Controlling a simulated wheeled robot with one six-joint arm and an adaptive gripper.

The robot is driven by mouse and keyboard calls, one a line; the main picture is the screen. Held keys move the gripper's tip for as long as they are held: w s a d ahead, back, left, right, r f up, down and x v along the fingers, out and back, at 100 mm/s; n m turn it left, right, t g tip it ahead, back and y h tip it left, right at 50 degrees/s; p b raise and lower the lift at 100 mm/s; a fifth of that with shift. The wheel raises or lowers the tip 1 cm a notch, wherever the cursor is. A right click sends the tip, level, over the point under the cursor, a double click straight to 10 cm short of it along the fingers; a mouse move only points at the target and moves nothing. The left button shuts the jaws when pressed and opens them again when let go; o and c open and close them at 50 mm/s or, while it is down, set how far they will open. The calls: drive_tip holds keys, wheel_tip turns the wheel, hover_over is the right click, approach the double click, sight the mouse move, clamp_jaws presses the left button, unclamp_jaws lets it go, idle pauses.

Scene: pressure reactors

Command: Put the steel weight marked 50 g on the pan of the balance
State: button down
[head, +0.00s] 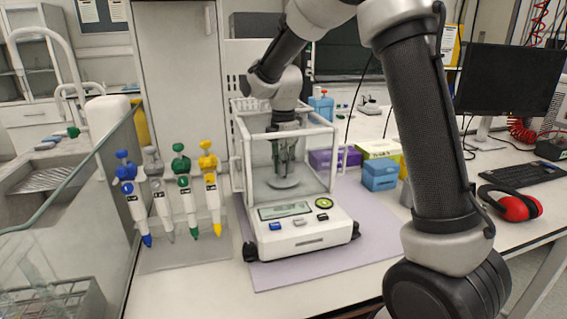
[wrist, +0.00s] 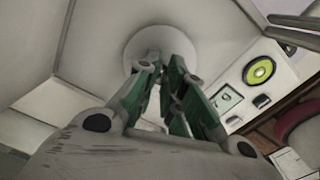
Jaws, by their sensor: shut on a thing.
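The balance (head: 300,228) stands on the bench with a clear draft shield around its pan (head: 275,184). My gripper (head: 284,172) reaches down through the open top of the shield, its tips just above the pan. The round pale pan (wrist: 138,38) also shows in the wrist view, beyond the fingertips (wrist: 163,66). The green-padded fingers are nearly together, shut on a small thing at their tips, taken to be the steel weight. It is mostly hidden by the fingers, and its marking cannot be read. Whether it touches the pan cannot be told.
The shield's frame (head: 288,131) closely surrounds my gripper. Several pipettes (head: 183,185) hang on a stand left of the balance. Blue boxes (head: 380,174) and a purple box (head: 333,158) stand to the right. Red ear defenders (head: 517,207) lie far right. The mat (head: 375,215) is clear right of the balance.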

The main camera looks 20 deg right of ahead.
drive_tip(key=shift+f, duration=0.1)
idle(0.3)
drive_tip(key=c, duration=1.5)
unclamp_jaws()
drive_tip(key=shift+o, duration=0.2)
wheel_tip(320, 180, up, 24)
